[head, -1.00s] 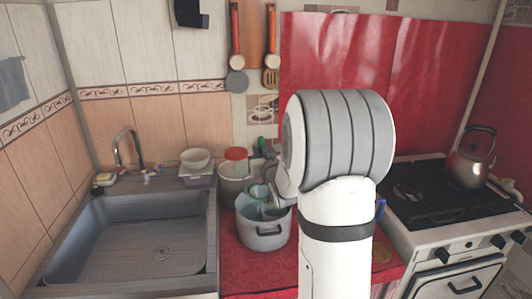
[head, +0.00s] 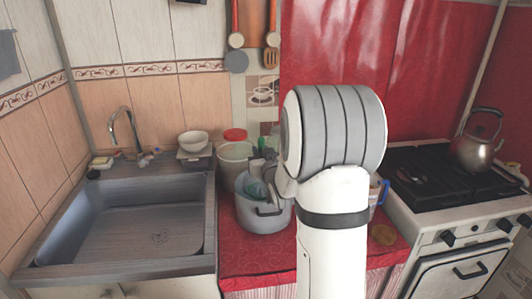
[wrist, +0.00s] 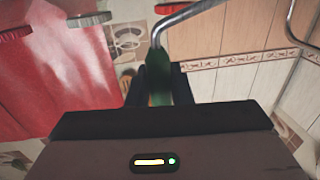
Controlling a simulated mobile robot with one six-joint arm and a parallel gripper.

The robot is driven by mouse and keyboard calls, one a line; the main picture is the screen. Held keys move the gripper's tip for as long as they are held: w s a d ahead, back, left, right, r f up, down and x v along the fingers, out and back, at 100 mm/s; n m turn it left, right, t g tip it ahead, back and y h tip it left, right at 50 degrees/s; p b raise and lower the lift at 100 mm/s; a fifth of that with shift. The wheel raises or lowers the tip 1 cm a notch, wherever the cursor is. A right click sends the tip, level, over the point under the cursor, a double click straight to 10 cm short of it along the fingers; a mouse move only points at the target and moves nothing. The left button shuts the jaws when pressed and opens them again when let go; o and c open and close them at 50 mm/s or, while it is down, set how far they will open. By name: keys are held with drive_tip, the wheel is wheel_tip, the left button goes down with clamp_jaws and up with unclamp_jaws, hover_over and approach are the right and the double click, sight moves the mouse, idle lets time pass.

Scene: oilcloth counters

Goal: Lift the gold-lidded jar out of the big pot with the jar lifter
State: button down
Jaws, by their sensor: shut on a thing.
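The big grey pot (head: 264,219) stands on the red counter, right of the sink. A pale blue-green glassy shape (head: 256,188) shows in its mouth; I cannot tell if it is the jar, and no gold lid is visible. My arm hides the pot's right side and most of my gripper in the head view. In the wrist view my gripper (wrist: 157,88) is shut on the green handle of the jar lifter (wrist: 158,70). The lifter's bent metal rod runs up and right out of that view, so its far end is hidden there.
A white bowl (head: 193,141) sits at the sink's back edge. The sink (head: 130,225) is empty. The stove with a kettle (head: 478,152) is at the right.

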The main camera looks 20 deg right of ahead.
drive_tip(key=shift+d+f, duration=0.2)
drive_tip(key=shift+d, duration=0.05)
idle(0.4)
drive_tip(key=shift+w+d+b, duration=0.15)
drive_tip(key=shift+d+b, duration=0.2)
drive_tip(key=shift+d, duration=2.05)
drive_tip(key=shift+b, duration=0.65)
